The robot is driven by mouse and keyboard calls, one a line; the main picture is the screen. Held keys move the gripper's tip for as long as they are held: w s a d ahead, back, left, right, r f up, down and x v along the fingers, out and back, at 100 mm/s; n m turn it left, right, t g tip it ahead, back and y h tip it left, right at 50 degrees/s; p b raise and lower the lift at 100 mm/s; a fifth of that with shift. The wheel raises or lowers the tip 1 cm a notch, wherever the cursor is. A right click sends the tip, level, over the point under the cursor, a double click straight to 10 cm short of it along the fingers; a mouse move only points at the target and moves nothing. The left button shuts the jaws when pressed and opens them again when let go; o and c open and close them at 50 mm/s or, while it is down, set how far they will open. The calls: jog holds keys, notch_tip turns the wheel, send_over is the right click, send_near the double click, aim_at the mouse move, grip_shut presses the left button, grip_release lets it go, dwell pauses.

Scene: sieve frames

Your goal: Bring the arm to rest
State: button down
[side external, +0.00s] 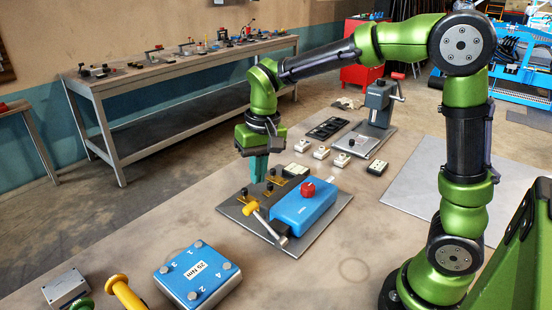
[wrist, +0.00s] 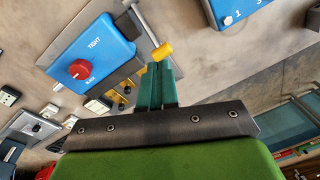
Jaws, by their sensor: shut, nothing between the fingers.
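My gripper (side external: 257,168) has teal fingers that are shut with nothing between them. It points down beside the far left part of the grey plate (side external: 327,214); how high the tips are is hard to tell. On that plate stand a blue box (side external: 303,206) with a red knob (side external: 308,189), a yellow-handled lever (side external: 254,210) and small brass pieces with black knobs (side external: 270,183). In the wrist view the shut fingers (wrist: 160,72) appear close to the yellow handle end (wrist: 162,51); the blue box (wrist: 92,54) lies to their left.
Small white blocks (side external: 321,152), a black tray (side external: 324,130) and a grey press (side external: 378,105) stand behind the plate. A blue numbered block (side external: 197,275), a yellow handle (side external: 125,292) and a grey box (side external: 66,288) are at the front left. A bare grey sheet (side external: 470,205) lies right.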

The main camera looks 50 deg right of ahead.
jog(key=s+r+t, duration=0.3)
jog(key=s, duration=0.4)
jog(key=s+d+r+t+y, duration=0.1)
jog(key=s+r+t, duration=0.1)
jog(key=s, duration=0.6)
jog(key=shift+s+d+r+n+t, duration=0.15)
jog(key=shift+r+n+t, duration=0.2)
jog(key=shift+t, duration=0.25)
dwell(0.7)
